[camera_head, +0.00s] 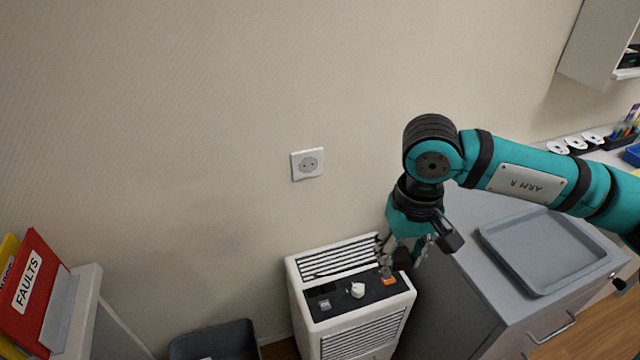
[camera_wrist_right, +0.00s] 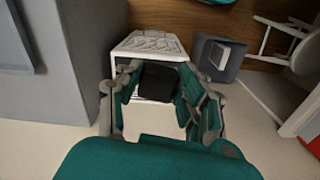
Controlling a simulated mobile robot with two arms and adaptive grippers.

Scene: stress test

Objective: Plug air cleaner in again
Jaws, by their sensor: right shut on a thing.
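The white air cleaner (camera_head: 345,335) stands on the floor against the wall, with a dark control panel, a white knob (camera_head: 357,290) and an orange part on top. The wall socket (camera_head: 307,164) is above it and is empty. My right gripper (camera_head: 402,262) points down over the air cleaner's right rear corner. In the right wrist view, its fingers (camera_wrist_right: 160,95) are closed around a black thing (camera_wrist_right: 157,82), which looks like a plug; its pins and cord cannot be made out. My left gripper is out of view.
A grey cabinet with a grey tray (camera_head: 540,250) stands right of the air cleaner, close to my right arm. A dark bin (camera_head: 215,341) is at its left, and a shelf with a red binder (camera_head: 32,285) is at far left. The wall around the socket is clear.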

